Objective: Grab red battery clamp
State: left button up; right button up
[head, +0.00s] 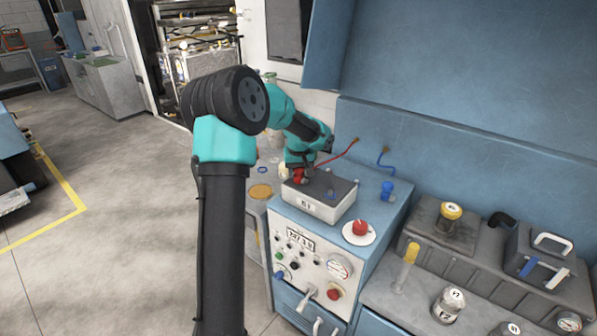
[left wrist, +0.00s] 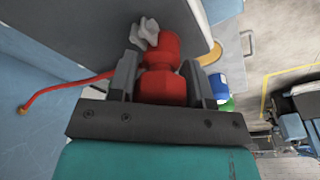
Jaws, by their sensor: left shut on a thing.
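The red battery clamp (left wrist: 160,75) is between the two dark fingers of my left gripper (left wrist: 160,82) in the left wrist view, and the fingers are shut on it. A red cable (left wrist: 75,87) runs from it to the blue wall. In the head view the clamp (head: 299,175) is at the left part of the top of a grey battery box (head: 318,203), with my left gripper (head: 303,172) on it. A pale terminal (left wrist: 145,34) shows right at the clamp's tip; I cannot tell whether they are joined. My right gripper is not in view.
A blue clamp (head: 387,191) with a blue cable stands right of the battery. A red knob (head: 360,228) is on the blue cabinet's top, in front of it.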

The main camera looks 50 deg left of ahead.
pick_arm(q)
jog(key=shift+r, duration=1.6)
jog(key=shift+s+d+r, duration=0.15)
jog(key=shift+d+r, duration=0.05)
jog(key=shift+r, duration=0.05)
jog(key=s+d+r, duration=0.1)
jog(key=s+d, duration=0.9)
jog(key=d, duration=0.1)
jog(key=shift+s+d+r, duration=0.15)
jog(key=shift+d, duration=0.15)
